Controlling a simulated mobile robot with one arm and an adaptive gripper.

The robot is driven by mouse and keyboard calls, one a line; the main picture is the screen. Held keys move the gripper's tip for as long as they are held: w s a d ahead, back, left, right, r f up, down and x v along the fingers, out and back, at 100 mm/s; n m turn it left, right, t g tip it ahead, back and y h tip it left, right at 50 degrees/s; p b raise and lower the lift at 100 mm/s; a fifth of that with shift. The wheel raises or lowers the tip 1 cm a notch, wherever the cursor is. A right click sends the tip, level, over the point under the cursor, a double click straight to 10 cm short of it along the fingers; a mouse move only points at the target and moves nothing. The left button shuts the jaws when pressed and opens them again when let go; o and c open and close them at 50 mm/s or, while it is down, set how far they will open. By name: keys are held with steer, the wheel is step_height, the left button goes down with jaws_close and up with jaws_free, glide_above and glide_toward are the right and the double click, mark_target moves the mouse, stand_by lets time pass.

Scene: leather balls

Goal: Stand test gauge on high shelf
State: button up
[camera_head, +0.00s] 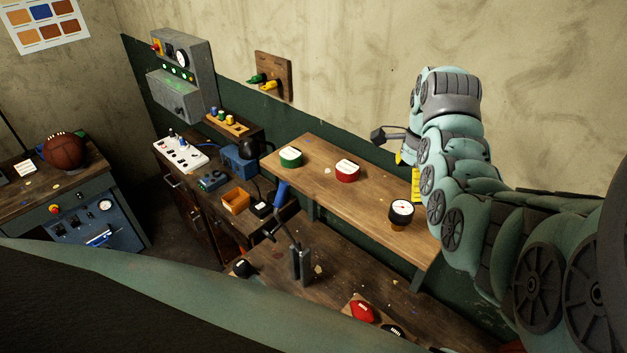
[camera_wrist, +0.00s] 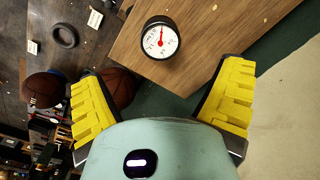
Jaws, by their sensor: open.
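The test gauge (camera_head: 401,208) has a black rim, a white dial and a brass-coloured lower part. It stands on the high wooden shelf (camera_head: 330,195), near the shelf's right end. In the wrist view the gauge (camera_wrist: 161,38) shows its dial and red needle, ahead of the finger gap and apart from both fingers. My gripper (camera_head: 408,171) is above and behind the gauge in the head view, near the wall. Its yellow-padded fingers are wide apart with nothing between them in the wrist view (camera_wrist: 164,80).
Bare shelf lies between the red tin and the gauge.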

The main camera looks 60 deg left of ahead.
steer(key=shift+r+p, duration=0.4)
steer(key=shift+r, duration=0.45)
